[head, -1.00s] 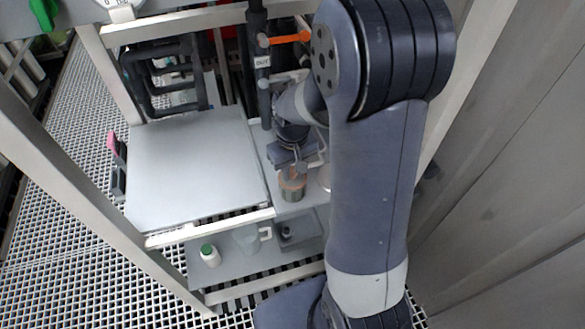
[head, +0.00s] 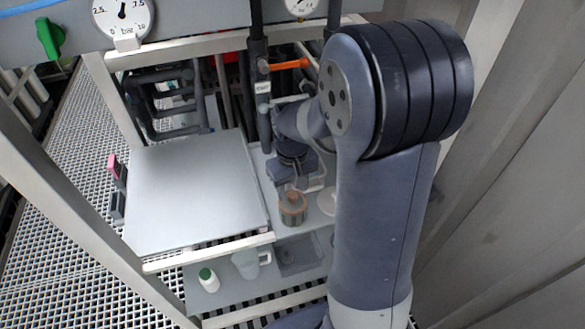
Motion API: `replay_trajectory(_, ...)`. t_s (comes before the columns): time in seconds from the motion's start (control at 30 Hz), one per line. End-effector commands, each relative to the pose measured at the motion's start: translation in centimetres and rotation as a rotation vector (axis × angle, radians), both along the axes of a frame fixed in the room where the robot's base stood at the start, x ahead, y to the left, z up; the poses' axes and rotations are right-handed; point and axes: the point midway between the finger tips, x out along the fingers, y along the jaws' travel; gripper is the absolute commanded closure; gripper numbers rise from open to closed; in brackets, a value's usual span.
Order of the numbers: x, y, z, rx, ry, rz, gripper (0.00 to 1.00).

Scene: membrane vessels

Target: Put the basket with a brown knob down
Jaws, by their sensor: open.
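The basket (head: 292,214) is a small, round, dull green-brown vessel with a brown knob (head: 292,196) on top. In the head view it looks upright, at the light grey surface (head: 268,178) right of the large grey panel. My gripper (head: 293,190) is open, right above the basket at its knob. The fingertips are small and partly hidden, so I cannot tell whether they touch the knob.
A white round thing (head: 327,202) stands close to the right of the basket, partly behind my arm. The large grey panel (head: 190,190) on the left is bare. A lower shelf holds a white bottle with a green cap (head: 209,281), a clear jug (head: 246,264) and a grey tray (head: 298,258).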

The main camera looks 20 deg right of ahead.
Motion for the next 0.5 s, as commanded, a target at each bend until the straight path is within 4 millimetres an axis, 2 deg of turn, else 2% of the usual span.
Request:
replay_trajectory(0.1, 0.1, 0.0, 2.9, -0.001, -0.007, 0.000, 0.55)
replay_trajectory(0.3, 0.1, 0.0, 6.9, 0.000, -0.005, 0.000, 0.55)
replay_trajectory(0.5, 0.0, 0.0, 9.0, 0.000, -0.002, 0.000, 0.55)
